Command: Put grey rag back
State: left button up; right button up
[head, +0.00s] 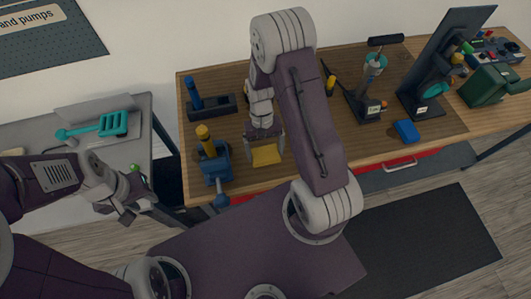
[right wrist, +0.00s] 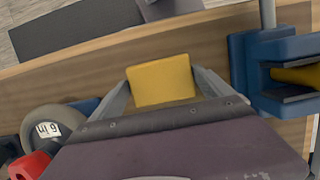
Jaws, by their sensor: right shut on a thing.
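My right gripper (head: 265,148) is over the front left part of the wooden workbench (head: 240,183). It is shut on a yellow, flat, block-like piece (head: 266,157), which also shows between the fingers in the right wrist view (right wrist: 162,82). I cannot tell whether the piece touches the bench top. I make out no grey rag in either view. My left gripper (head: 127,200) is at the left, by the front of the grey side table (head: 125,150). Its fingers are too small and angled to read.
A blue vise (head: 214,165) with a yellow-topped item stands just left of my right gripper. A dark holder (head: 212,108) is behind it. A blue block (head: 406,131), dark stands and a green machine (head: 490,87) are to the right.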

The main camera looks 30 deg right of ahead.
notch_tip(320, 180, down, 2)
jog(key=shift+f, duration=0.25)
jog(key=shift+w+f, duration=0.1)
jog(key=shift+w, duration=0.05)
jog(key=shift+f, duration=0.15)
jog(key=o, duration=0.9)
jog(key=shift+r, duration=0.35)
jog(key=a+b+v, duration=0.1)
jog(key=v, duration=1.1)
jog(key=n+t, duration=0.3)
jog(key=t, duration=0.2)
send_near(265, 151)
jog(key=s+a+r, duration=0.3)
jog(key=s, duration=0.1)
jog(key=shift+w+a+f+g+h+b, duration=0.1)
jog(key=shift+w+f+g+h+b, duration=0.05)
jog(key=shift+f+b, duration=0.3)
jog(key=shift+w+f+g+h+b, duration=0.15)
jog(key=shift+f+b, duration=0.3)
